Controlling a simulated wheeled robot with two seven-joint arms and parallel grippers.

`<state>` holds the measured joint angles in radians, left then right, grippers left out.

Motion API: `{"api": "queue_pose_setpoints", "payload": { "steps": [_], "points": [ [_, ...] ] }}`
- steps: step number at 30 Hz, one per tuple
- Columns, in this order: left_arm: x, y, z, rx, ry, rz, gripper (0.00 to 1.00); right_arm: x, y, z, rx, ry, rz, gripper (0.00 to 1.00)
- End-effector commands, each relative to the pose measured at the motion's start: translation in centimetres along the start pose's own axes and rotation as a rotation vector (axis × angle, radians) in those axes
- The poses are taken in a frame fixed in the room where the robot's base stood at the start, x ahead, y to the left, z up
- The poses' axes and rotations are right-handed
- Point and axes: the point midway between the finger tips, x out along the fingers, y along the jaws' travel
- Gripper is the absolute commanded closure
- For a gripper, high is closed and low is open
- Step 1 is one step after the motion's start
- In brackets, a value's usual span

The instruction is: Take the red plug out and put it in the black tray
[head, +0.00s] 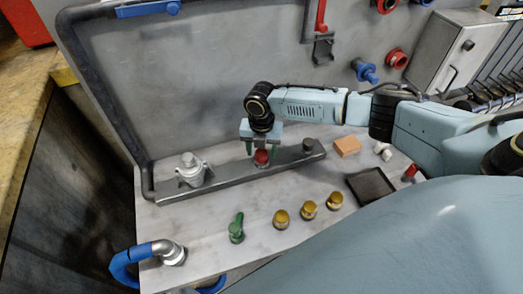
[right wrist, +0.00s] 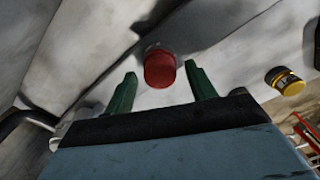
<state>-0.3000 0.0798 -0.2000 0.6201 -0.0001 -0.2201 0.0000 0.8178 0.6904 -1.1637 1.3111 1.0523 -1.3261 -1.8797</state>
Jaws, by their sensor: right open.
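The red plug (head: 261,158) stands upright in the grey metal bar that lies along the back of the bench. My right gripper (head: 262,151) points down over it, its green fingers open on either side of the plug. In the right wrist view the red plug (right wrist: 160,68) shows between and just beyond the two green fingertips (right wrist: 161,76); I cannot tell whether they touch it. The black tray (head: 371,185) lies on the bench at the right and looks empty. My left gripper is out of view.
A dark green plug (head: 308,145) stands in the bar (head: 225,180) at its right end, a metal fitting (head: 192,170) at its left. An orange block (head: 347,146) sits behind the tray.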

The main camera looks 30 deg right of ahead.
Motion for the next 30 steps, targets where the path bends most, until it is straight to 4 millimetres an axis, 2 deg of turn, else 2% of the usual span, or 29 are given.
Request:
{"api": "queue_pose_setpoints", "payload": {
  "steps": [5,12,15,23,30],
  "points": [
    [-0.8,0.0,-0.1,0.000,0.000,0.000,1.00,0.0,0.0,-0.1,0.092,0.001,-0.001,0.44],
    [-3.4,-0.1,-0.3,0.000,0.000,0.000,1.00,-0.3,0.0,-0.1,0.397,0.003,-0.001,0.44],
    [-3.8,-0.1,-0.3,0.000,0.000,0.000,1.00,-0.1,0.0,0.0,0.488,0.001,0.000,0.44],
    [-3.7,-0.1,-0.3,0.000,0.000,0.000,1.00,0.1,0.0,0.0,0.518,0.000,0.000,0.44],
    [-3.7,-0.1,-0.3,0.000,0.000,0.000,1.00,0.1,0.0,0.0,0.515,0.000,0.000,0.76]
  ]
}}
